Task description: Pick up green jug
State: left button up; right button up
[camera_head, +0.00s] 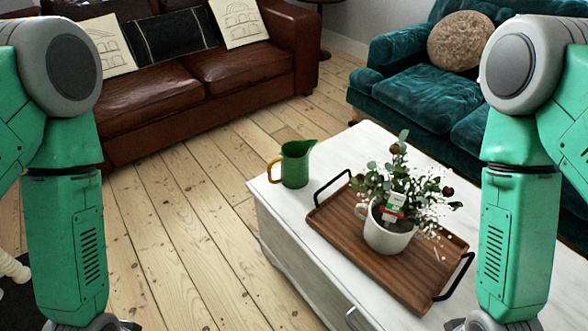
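The green jug (296,165) stands upright near the left corner of the white table (300,211). Its yellow handle points left and its spout points right. Nothing touches it. My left gripper (112,324) shows only at its top, at the bottom edge of the view, left of the table and well apart from the jug. My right gripper (492,322) also shows only in part, at the bottom edge on the right. The fingertips of both are cut off, so I cannot tell whether they are open or shut.
A wooden tray (330,228) with black handles lies right of the jug, holding a white mug (390,238) with a leafy plant (403,178). A brown leather sofa (240,72) and a teal sofa (412,88) stand behind. Bare floorboards (190,235) lie left of the table.

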aim_at(294, 160)
jog(key=i+j, duration=0.25)
jog(key=i+j+z, duration=0.1)
jog(key=i+j, duration=0.15)
jog(key=j, duration=0.25)
jog(key=i+j, duration=0.25)
jog(key=j+z, duration=0.15)
jog(key=z, duration=1.35)
